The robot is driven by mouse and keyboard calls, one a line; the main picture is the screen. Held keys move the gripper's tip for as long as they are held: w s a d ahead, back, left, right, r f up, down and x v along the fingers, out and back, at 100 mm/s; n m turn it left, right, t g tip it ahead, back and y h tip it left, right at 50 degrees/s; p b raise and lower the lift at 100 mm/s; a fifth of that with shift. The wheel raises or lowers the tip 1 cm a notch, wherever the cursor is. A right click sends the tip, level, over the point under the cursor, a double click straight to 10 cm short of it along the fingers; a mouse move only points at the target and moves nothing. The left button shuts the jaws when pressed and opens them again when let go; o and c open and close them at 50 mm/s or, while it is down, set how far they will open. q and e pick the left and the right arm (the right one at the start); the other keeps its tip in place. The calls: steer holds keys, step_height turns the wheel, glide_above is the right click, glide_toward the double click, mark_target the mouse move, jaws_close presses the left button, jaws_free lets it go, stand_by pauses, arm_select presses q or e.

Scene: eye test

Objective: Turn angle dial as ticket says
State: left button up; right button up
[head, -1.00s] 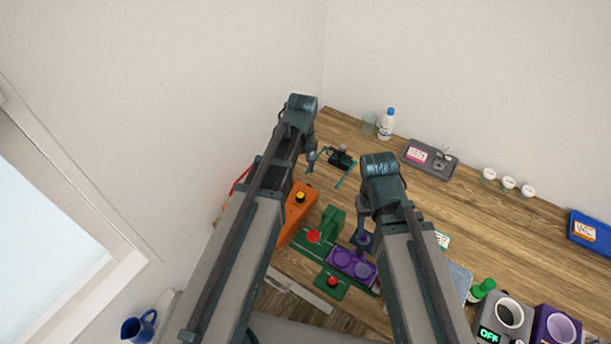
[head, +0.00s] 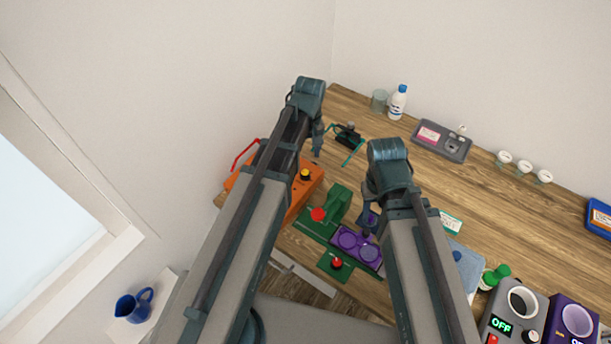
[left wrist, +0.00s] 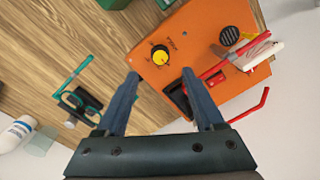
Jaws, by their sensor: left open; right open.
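An orange box (head: 303,193) with a round black and yellow dial (head: 306,175) stands at the table's left end. In the left wrist view the dial (left wrist: 160,54) has a yellow cap and small printed marks beside it, too small to read. My left gripper (head: 317,148) is open and empty above the table near the box. In its wrist view the fingers (left wrist: 159,76) are spread, with the dial showing between and beyond their tips. My right gripper (head: 369,215) is open by the purple double-ring block (head: 357,247). A white and green card (head: 451,222) lies right of it, its writing unreadable.
The box has a red-handled part (left wrist: 210,70) and a dark slot. Black and teal clamp-like thing (left wrist: 80,102) lies nearby. A green fixture (head: 338,203) with red knobs stands in front. A bottle (head: 397,103), glass and grey tray (head: 441,141) stand behind.

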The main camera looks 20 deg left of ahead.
mark_target(305, 172)
arm_select(q)
step_height(305, 172, down, 8)
steer(key=b, duration=0.7)
steer(key=shift+s+a+f, duration=0.1)
steer(key=shift+f, duration=0.05)
arm_select(e)
step_height(305, 172, down, 8)
steer(key=shift+f, duration=0.15)
arm_select(q)
jaws_close()
